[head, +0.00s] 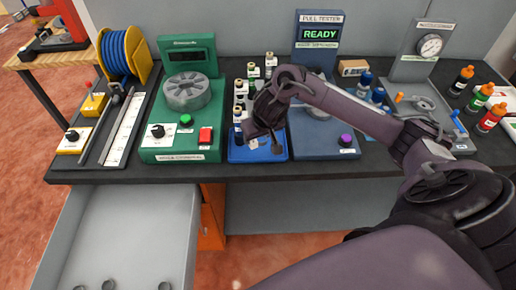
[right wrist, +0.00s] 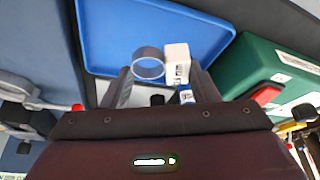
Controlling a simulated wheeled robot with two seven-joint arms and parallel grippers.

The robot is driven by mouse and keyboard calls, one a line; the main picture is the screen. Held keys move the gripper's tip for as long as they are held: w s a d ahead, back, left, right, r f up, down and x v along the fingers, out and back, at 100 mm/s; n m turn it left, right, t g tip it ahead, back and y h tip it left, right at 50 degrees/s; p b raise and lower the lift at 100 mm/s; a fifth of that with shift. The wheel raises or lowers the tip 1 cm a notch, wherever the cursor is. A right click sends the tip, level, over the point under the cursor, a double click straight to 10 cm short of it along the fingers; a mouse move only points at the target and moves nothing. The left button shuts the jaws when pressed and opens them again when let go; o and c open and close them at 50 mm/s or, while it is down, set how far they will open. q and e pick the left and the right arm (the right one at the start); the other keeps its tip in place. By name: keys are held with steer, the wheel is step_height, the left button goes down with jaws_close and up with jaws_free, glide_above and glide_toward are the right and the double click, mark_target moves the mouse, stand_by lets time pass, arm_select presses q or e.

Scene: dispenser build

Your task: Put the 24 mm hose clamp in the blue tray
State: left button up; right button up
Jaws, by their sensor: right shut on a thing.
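The hose clamp, a thin grey metal ring (right wrist: 149,63) with a white labelled block (right wrist: 177,62) beside it, shows between my right fingertips in the right wrist view. My right gripper (right wrist: 163,78) is shut on it. The label is too small to read. The blue tray (right wrist: 115,35) lies beyond the fingertips, and the clamp shows against its floor. In the head view my right gripper (head: 265,145) hangs over the front of the blue tray (head: 259,158). I cannot tell whether the clamp touches the tray. My left gripper is not in view.
A green machine (head: 181,140) with buttons stands left of the tray. The pull tester (head: 318,50) stands to its right. Small bottles (head: 253,72) crowd behind the tray. A blue hose reel (head: 123,53) is at the left. An open grey drawer (head: 130,235) juts out in front.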

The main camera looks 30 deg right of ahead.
mark_target(259, 142)
steer(key=shift+f, duration=2.4)
steer(key=shift+f+b, duration=0.1)
steer(key=shift+b, duration=0.2)
steer(key=o, duration=1)
steer(key=shift+r, duration=0.25)
steer(key=p+v, duration=0.3)
steer(key=v, duration=0.8)
steer(key=shift+s+r, duration=0.25)
steer(key=shift+r, duration=0.1)
